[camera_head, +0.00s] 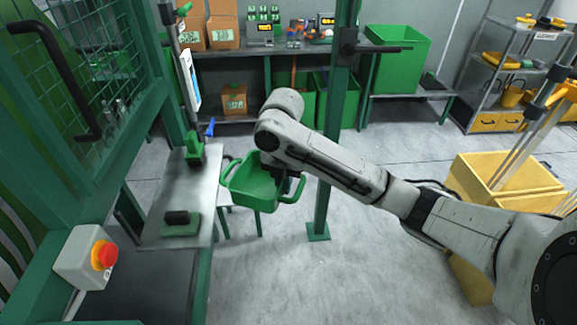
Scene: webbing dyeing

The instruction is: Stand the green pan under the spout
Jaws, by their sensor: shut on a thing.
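The green pan (252,190) is a shallow open tray with a loop handle at each end. My gripper (287,186) is shut on the pan at its right side, partly hidden behind the pan and my arm. The pan is in the air just right of the grey metal shelf (180,215), roughly level and apart from the floor. A green fitting with a blue lever (196,146), which looks like the tap with the spout, is at the far end of the shelf. The spout's opening cannot be made out.
A dark block on a green base (181,224) lies on the shelf's near part. A box with a red button (104,254) is at front left. A green post (325,180) stands behind my arm. Yellow bins (500,180) are at right. The shelf's middle is clear.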

